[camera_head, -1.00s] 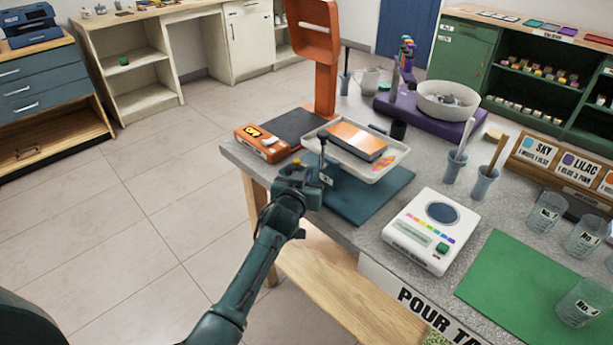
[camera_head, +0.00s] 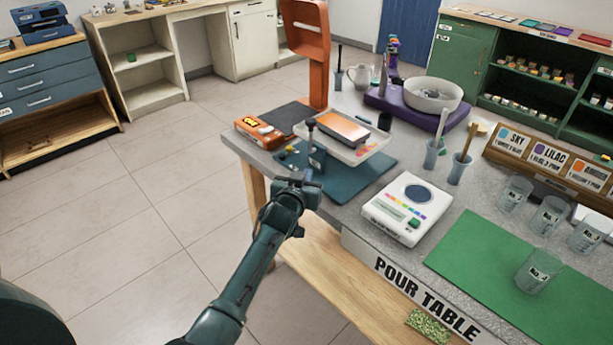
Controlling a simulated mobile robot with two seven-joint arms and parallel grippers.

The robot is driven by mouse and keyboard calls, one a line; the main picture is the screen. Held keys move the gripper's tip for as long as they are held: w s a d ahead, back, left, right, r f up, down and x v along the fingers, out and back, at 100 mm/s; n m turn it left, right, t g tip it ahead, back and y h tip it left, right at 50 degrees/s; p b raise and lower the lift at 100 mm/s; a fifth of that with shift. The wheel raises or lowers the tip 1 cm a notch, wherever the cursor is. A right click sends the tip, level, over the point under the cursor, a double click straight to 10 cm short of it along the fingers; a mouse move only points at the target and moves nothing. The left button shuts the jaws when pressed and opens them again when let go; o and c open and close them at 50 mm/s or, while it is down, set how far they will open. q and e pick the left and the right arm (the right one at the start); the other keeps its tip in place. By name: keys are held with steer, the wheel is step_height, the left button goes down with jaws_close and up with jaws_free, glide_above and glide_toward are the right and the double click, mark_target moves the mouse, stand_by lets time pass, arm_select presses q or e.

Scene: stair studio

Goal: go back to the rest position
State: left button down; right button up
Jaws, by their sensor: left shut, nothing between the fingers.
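My left gripper (camera_head: 307,178) is in the middle of the head view, at the near edge of the worktable. Its arm comes up from the bottom of the picture. The jaws are shut with nothing between them. Just beyond it, a small upright tool (camera_head: 317,157) with a dark knobbed handle stands on the teal mat (camera_head: 355,178). The gripper overlaps the mat's near side in the picture; it appears apart from the tool. My right gripper is not in view.
A white tray (camera_head: 371,150) with an orange-topped block, an orange stand (camera_head: 318,55) and a white scale (camera_head: 408,212) occupy the grey table. Clear cups (camera_head: 540,270) stand at right around a green mat (camera_head: 480,262). The tiled floor (camera_head: 170,200) at left is clear.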

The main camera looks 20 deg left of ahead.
arm_select(q)
steer(key=shift+w, duration=0.1)
stand_by(0.3)
steer(key=s+f+m+g, duration=0.1)
steer(key=s+f, duration=0.3)
steer(key=s, duration=0.3)
steer(key=s+f+g, duration=0.1)
steer(key=s+f, duration=0.4)
steer(key=s, duration=0.3)
steer(key=s+d+f+m+g+h+p, duration=0.1)
steer(key=s+d+g+h, duration=0.2)
steer(key=s, duration=1.7)
steer(key=shift+s+m, duration=0.2)
steer(key=shift+m, duration=0.2)
steer(key=shift+f, duration=0.1)
